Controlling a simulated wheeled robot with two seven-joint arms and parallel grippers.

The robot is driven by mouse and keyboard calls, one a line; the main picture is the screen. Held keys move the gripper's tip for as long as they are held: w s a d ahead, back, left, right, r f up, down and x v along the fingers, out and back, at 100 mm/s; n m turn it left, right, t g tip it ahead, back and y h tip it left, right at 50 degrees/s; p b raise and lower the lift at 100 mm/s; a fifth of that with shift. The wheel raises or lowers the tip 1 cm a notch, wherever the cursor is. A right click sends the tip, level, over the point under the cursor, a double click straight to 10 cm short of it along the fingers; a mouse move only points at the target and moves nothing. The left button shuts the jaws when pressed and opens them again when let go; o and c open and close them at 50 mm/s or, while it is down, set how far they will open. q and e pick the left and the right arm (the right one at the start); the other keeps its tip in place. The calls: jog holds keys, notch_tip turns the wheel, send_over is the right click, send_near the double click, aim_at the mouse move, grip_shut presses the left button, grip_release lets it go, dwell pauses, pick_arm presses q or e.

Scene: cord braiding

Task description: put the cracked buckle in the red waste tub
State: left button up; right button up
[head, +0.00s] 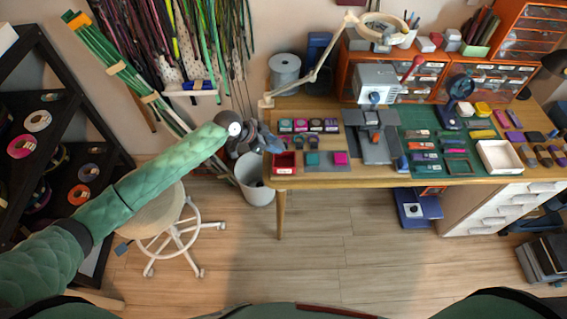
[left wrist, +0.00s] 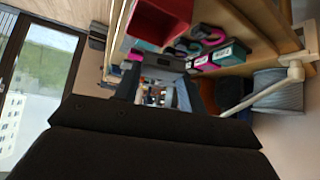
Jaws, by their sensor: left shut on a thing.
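The red waste tub (head: 284,170) stands at the left front corner of the wooden table. It also shows at the top of the left wrist view (left wrist: 165,18). My left gripper (head: 275,144) is just off the table's left edge, up and left of the tub in the head view. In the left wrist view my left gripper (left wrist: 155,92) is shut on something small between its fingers. I take it to be the cracked buckle, but its shape and any crack are too small and dark to tell. My right gripper is not in view.
A pale waste bin (head: 256,186) stands on the floor below my left gripper. A grey cord spool (head: 285,70) and a magnifier lamp arm (head: 318,68) are behind. Small colored spools and a grey mat (head: 325,158) lie beside the tub. A stool (head: 158,214) stands left.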

aim_at(276, 165)
pick_arm(q)
jog(key=shift+d+r+m+g, duration=0.1)
jog(key=shift+d+m+g, duration=0.15)
jog(key=shift+m+g, duration=0.25)
jog(key=shift+d+r+m+g+h, duration=0.15)
jog(key=shift+m+g+h, duration=0.15)
jog(key=shift+m, duration=0.3)
jog(key=shift+d+m+g, duration=0.1)
jog(key=shift+m+g, duration=0.3)
jog(key=shift+m, duration=0.2)
jog(key=shift+f+b, duration=0.8)
jog(key=shift+f, duration=2.1)
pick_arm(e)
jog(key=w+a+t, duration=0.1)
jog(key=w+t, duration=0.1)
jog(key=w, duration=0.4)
pick_arm(q)
jog(key=o, duration=1)
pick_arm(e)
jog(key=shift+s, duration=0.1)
